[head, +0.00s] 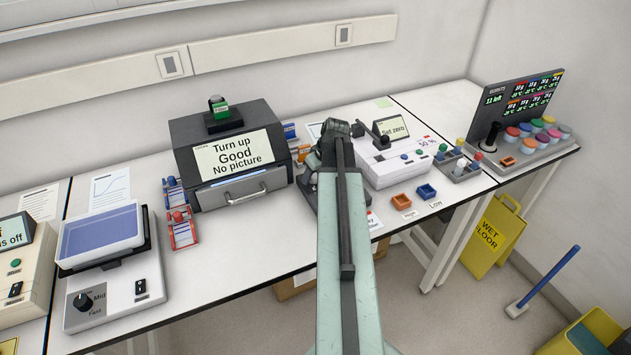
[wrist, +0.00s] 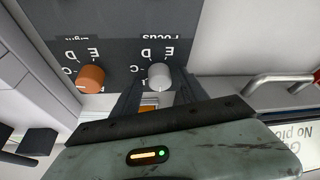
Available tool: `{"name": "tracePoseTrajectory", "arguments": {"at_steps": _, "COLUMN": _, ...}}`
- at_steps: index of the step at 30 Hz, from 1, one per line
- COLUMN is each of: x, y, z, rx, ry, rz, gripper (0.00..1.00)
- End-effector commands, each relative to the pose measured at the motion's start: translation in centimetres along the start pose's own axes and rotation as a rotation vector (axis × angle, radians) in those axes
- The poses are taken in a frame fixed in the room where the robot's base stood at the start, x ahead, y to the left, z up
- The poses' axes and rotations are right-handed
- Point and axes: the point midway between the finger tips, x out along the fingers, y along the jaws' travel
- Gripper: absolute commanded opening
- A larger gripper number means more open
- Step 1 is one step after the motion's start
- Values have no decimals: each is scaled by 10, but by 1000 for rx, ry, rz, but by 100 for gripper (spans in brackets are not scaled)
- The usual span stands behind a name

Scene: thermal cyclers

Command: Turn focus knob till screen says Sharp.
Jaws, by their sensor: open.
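The focus knob (wrist: 160,76) is a pale grey round knob on a dark panel in the wrist view. The word Focus above it appears upside down, with letters around the knob. My gripper (wrist: 158,86) is open, with one dark finger on each side of the knob's place in the picture. I cannot tell whether either finger touches it. The screen (head: 236,155) on the dark box in the head view reads "Turn up", "Good", "No picture". Part of it shows at the right of the wrist view (wrist: 292,140).
An orange knob (wrist: 90,79), labelled Light, sits close left of the focus knob in the wrist view. A metal handle (wrist: 282,83) is at the right. In the head view, a white balance-like device (head: 392,165) stands right of my arm.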

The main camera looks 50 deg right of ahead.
Motion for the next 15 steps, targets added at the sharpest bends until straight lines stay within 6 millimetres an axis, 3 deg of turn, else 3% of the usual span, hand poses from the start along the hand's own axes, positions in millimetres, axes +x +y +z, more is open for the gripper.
{"name": "tracePoseTrajectory", "arguments": {"at_steps": 5, "x": -1, "y": 0, "z": 0, "rx": 0, "ry": 0, "rz": 0, "gripper": 52}}
{"name": "tracePoseTrajectory", "arguments": {"at_steps": 11, "x": -1, "y": 0, "z": 0, "rx": 1, "ry": 0, "rz": 0, "gripper": 2}}
{"name": "tracePoseTrajectory", "arguments": {"at_steps": 13, "x": -1, "y": 8, "z": -1, "rx": 5, "ry": 0, "rz": 2, "gripper": 0}}
{"name": "tracePoseTrajectory", "arguments": {"at_steps": 15, "x": -1, "y": 3, "z": 0, "rx": 3, "ry": 0, "rz": 2, "gripper": 0}}
